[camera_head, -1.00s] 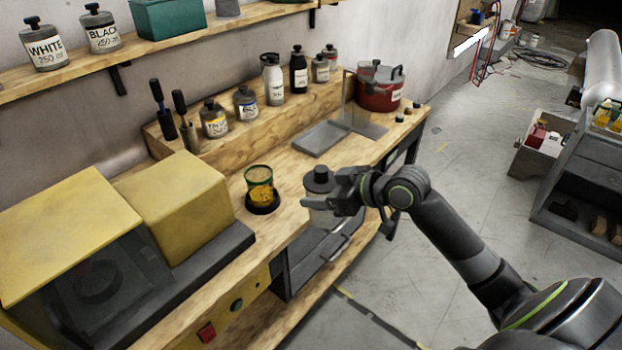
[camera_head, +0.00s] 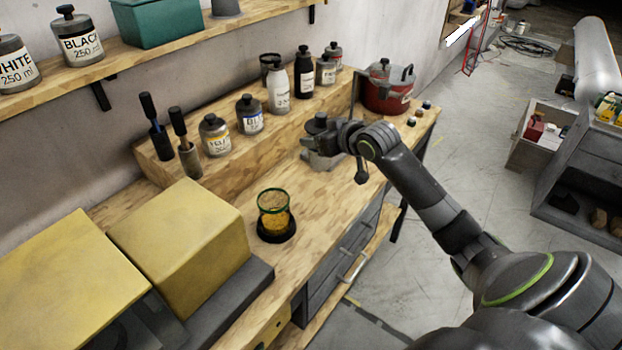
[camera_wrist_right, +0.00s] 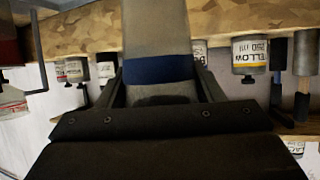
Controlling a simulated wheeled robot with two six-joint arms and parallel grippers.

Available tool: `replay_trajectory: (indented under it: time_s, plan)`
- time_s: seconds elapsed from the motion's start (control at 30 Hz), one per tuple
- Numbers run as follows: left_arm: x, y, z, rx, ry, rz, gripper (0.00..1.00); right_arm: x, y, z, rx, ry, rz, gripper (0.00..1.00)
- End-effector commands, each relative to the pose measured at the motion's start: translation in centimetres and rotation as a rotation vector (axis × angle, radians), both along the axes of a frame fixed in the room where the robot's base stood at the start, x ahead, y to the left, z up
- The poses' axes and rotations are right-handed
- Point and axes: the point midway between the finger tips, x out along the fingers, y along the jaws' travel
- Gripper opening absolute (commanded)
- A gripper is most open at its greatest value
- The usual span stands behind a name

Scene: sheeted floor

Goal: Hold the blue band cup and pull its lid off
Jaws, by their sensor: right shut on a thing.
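A dark knobbed lid (camera_head: 320,121) is on top of the cup. In the right wrist view the cup's grey body, with a dark blue band (camera_wrist_right: 160,70) around it, is between the two fingers. My left gripper is not in view.
A green-rimmed glass (camera_head: 273,211) stands on a black base at the front. Lidded jars, including a blue-labelled one (camera_head: 250,115), line the wooden step. A red pot (camera_head: 388,90) stands at the far end. Yellow boxes (camera_head: 180,246) fill the left.

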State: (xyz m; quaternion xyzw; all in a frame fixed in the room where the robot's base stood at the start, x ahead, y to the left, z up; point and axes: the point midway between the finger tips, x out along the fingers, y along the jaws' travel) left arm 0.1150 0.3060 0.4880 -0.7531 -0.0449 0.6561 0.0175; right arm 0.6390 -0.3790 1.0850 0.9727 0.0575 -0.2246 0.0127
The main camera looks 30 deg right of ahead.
Motion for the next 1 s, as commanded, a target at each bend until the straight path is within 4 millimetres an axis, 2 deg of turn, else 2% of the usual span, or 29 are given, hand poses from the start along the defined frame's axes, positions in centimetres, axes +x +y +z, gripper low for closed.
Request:
replay_trajectory:
  time_s: [0.2,0.37,0.47,0.63,0.77,1.0]
  plan:
    - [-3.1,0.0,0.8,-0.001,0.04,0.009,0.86,-0.1,0.0,-4.1,0.005,0.007,-0.003,0.21]
    - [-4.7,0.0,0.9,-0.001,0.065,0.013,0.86,-0.1,0.0,-5.7,0.002,0.002,-0.001,0.21]
    - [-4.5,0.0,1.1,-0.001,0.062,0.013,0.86,-0.2,0.1,-7.0,0.004,0.005,-0.002,0.21]
    - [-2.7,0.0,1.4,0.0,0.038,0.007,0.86,-0.1,0.1,-9.1,0.004,0.002,-0.001,0.21]
    - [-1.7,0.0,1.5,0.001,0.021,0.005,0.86,-0.1,0.0,-9.5,0.001,0.001,0.0,0.21]
    - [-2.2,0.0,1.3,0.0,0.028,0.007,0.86,-0.1,0.0,-9.8,0.001,0.001,0.0,0.21]
